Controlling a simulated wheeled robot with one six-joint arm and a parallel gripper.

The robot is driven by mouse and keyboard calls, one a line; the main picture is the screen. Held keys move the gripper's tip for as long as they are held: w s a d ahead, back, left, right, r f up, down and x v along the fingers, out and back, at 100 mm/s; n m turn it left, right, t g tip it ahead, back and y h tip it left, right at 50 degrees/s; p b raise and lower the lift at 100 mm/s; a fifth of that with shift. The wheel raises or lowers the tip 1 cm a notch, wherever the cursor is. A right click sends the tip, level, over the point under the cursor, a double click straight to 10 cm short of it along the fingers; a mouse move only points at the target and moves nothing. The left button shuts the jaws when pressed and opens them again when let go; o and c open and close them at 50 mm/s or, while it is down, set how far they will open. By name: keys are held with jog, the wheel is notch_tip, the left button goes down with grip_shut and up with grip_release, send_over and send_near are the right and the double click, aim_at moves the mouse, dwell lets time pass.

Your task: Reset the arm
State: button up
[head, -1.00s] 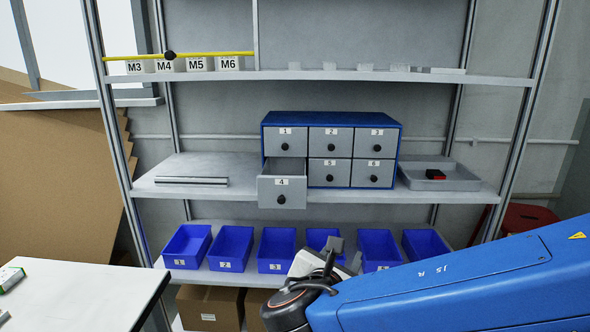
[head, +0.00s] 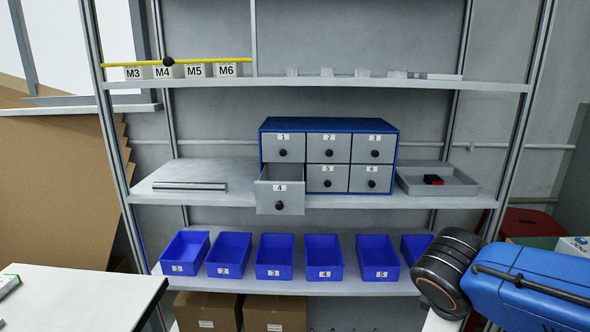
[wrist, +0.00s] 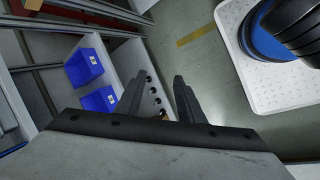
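My arm, blue with black joint rings, fills the lower right of the head view. My gripper (wrist: 158,98) shows only in the wrist view, with two dark fingers spread apart and nothing between them. It is clear of the shelf, with floor and a rail with dark round holes behind it. The blue drawer cabinet (head: 330,126) stands on the middle shelf. Its drawer 4 (head: 280,200) is pulled out; the other drawers look shut.
Several blue bins (head: 275,257) line the lower shelf; the rightmost is partly hidden by my arm. A grey tray (head: 462,186) holds a small black and red object (head: 433,180). A white table (head: 80,295) is at lower left. Cardboard boxes (head: 275,312) sit below.

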jog(key=s+m+y, duration=0.1)
jog(key=m, duration=0.2)
jog(key=s+m+y, duration=0.1)
jog(key=m, duration=0.2)
jog(key=s+m+t+y, duration=0.1)
jog(key=m+y, duration=0.1)
jog(key=m, duration=0.2)
jog(key=shift+s+a+r, duration=0.25)
jog(key=shift+a+r, duration=0.05)
jog(key=shift+r, duration=0.1)
